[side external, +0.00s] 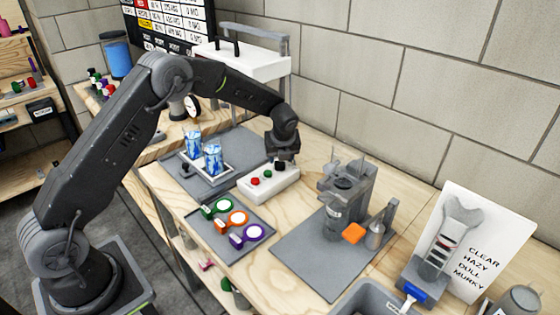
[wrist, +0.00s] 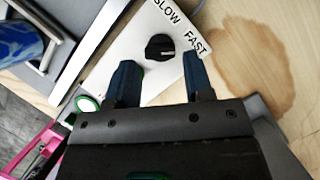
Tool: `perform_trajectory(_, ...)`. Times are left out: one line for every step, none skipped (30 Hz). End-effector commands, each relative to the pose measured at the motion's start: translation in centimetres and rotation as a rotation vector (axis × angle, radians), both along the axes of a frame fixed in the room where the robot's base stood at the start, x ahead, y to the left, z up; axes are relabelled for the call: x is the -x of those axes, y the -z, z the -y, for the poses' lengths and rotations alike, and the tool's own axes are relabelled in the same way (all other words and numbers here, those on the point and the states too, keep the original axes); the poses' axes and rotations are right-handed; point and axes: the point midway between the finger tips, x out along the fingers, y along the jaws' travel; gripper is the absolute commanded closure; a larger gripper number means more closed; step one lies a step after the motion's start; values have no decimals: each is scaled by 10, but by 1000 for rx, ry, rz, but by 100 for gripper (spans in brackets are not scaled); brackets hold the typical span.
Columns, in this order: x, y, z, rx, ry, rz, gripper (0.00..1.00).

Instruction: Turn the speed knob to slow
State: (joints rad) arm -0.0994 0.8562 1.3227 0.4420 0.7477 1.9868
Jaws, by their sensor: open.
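The speed knob (wrist: 160,47) is black and round, on a white control box (wrist: 130,45) with the words SLOW and FAST printed by it. A pale mark on the knob points right, toward FAST. In the wrist view, my gripper (wrist: 160,62) is open, its two fingers either side of the near part of the knob. I cannot tell whether they touch it. In the side external view, my gripper (side external: 283,157) is over the back right end of the control box (side external: 270,185), which also carries red and green buttons. The gripper partly hides the knob there.
A tray (side external: 187,165) with blue-patterned cups stands left of the box. A tray (side external: 212,250) with green, orange and purple-handled items lies in front. A grey machine (side external: 345,190) stands right. A brown stain (wrist: 250,60) marks bare wood beside the box.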

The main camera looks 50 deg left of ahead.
Motion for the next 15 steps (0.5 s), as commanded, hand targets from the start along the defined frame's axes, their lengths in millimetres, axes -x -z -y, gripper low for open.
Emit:
perform_trajectory(-1, 8, -3, 0, -2, -2, 53)
perform_trajectory(-2, 12, -4, -1, -2, -3, 53)
perform_trajectory(-3, 16, -6, -1, -2, -1, 53)
perform_trajectory(-4, 18, -7, -1, -2, -1, 53)
perform_trajectory(-5, 21, -8, 0, -1, 0, 53)
perform_trajectory(-6, 23, -8, -1, -1, 0, 53)
perform_trajectory(-6, 25, -9, -1, -1, 1, 53)
perform_trajectory(-6, 26, -9, -1, -1, 1, 53)
perform_trajectory(-7, 27, -9, -1, -1, 1, 53)
perform_trajectory(-7, 27, -10, -1, -1, 1, 53)
perform_trajectory(-7, 28, -10, -1, -1, 1, 53)
perform_trajectory(-7, 28, -10, -1, -1, 1, 53)
perform_trajectory(-7, 28, -10, -1, -1, 1, 53)
perform_trajectory(-7, 28, -10, -1, -1, 1, 53)
perform_trajectory(-7, 28, -10, -1, -1, 1, 53)
